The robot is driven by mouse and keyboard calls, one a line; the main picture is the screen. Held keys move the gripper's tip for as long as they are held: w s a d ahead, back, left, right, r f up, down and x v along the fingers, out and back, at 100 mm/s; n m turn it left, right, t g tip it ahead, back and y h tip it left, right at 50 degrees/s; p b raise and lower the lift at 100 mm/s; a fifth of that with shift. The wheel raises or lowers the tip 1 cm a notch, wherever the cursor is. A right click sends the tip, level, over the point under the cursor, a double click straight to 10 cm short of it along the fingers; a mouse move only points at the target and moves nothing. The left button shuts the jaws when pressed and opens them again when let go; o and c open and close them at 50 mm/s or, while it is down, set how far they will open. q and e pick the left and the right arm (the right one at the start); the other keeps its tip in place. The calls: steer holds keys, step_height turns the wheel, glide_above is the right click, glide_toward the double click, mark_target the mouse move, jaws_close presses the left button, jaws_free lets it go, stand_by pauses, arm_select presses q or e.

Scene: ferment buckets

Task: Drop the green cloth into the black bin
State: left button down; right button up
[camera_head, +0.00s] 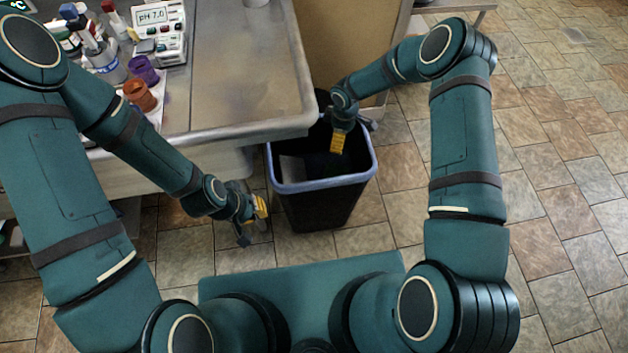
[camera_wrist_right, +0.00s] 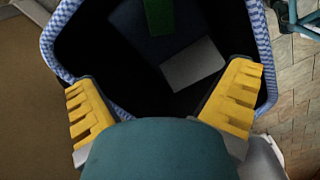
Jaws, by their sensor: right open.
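The black bin (camera_head: 320,208) with a pale blue rim stands on the floor beside the table corner. In the right wrist view its blue-patterned rim (camera_wrist_right: 258,30) surrounds a dark inside. A green piece (camera_wrist_right: 165,14), which looks like the green cloth, lies inside the bin, cut off by the top edge of that view. My right gripper (camera_head: 353,133) is over the bin, open with nothing between its fingers; its yellow finger pads show wide apart in the wrist view (camera_wrist_right: 160,103). My left gripper (camera_head: 251,219) hangs left of the bin, apparently open and empty.
A dark blue item and a grey-white piece (camera_wrist_right: 194,67) also lie in the bin. The metal table (camera_head: 240,80) holds a pH meter (camera_head: 158,32), bottles, an orange cup (camera_head: 139,95) and a purple cup (camera_head: 144,69). Tiled floor (camera_head: 560,180) is clear at the right.

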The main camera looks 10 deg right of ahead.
step_height(320, 180, up, 12)
stand_by(0.5)
stand_by(0.3)
